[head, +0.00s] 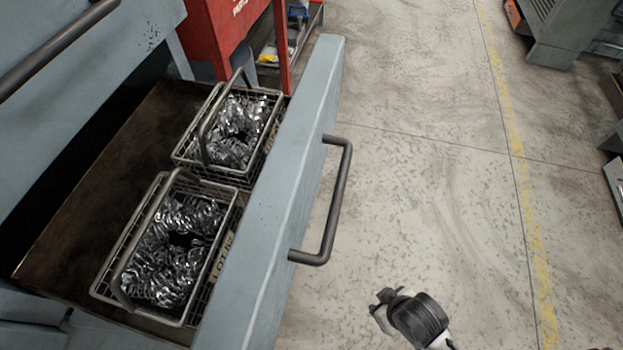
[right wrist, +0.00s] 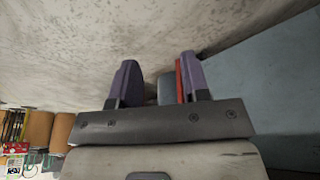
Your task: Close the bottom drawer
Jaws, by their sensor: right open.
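The bottom drawer (head: 285,190) is pulled out, with its grey-blue front standing away from the cabinet. Its dark bar handle (head: 337,205) faces the open floor on the right. Two wire baskets of shiny metal springs, a far one (head: 233,130) and a near one (head: 172,250), sit inside the drawer. My right gripper (head: 382,306) is out in front of the drawer, below and to the right of the handle in the head view, apart from it. In the right wrist view its fingers (right wrist: 160,80) are spread with nothing held between them. My left gripper is not in view.
The cabinet's upper front (head: 90,70) with another bar handle (head: 58,46) overhangs the drawer at upper left. A red cabinet (head: 222,35) stands behind the drawer. The concrete floor (head: 430,170) in front is clear. Grey equipment (head: 570,30) stands at far right.

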